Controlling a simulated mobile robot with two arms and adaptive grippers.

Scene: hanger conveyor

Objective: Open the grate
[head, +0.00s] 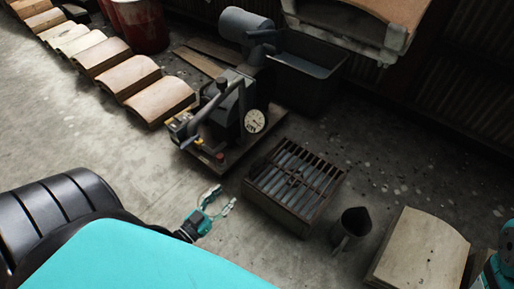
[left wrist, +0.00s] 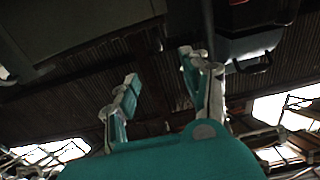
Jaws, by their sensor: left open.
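The grate (head: 294,174) is a dark, rusty grid of parallel bars on top of a low square metal box (head: 283,211) on the floor. It lies flat over the box, and a small dark piece shows near its middle. My left gripper (head: 221,200) is teal and grey, open and empty, just left of the box and apart from it. In the left wrist view its two fingers (left wrist: 160,75) stand wide apart with nothing between them. That view faces up toward the roof and does not show the grate. My right gripper is not in view.
A machine with a round gauge (head: 255,121) stands behind the grate, with a dark tub (head: 304,75) beyond. A dark metal scoop or cup (head: 352,224) and a tan panel (head: 420,250) stand to the right. Bare floor (head: 150,165) lies to the left.

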